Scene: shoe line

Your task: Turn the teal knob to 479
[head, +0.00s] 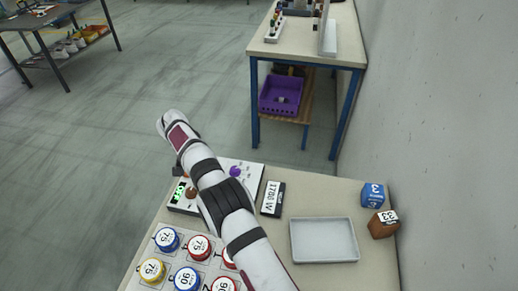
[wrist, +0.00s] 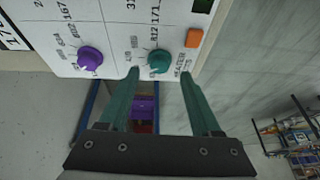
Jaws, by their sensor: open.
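My gripper (wrist: 160,73) is open in the wrist view, with one teal finger on each side of the knob's near edge and gaps between. I cannot tell how far the fingertips are from the panel face. In the head view the panel (head: 250,178) lies on the table, my arm crosses over it, and the teal knob and my gripper are hidden.
A purple knob (wrist: 89,59) sits left of the teal one, and an orange button (wrist: 194,38) to its right. A lit green display (head: 179,192) is on the panel. Labelled round tins (head: 187,278), a black 1700 W block (head: 273,198) and an empty grey tray (head: 324,240) are nearby.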

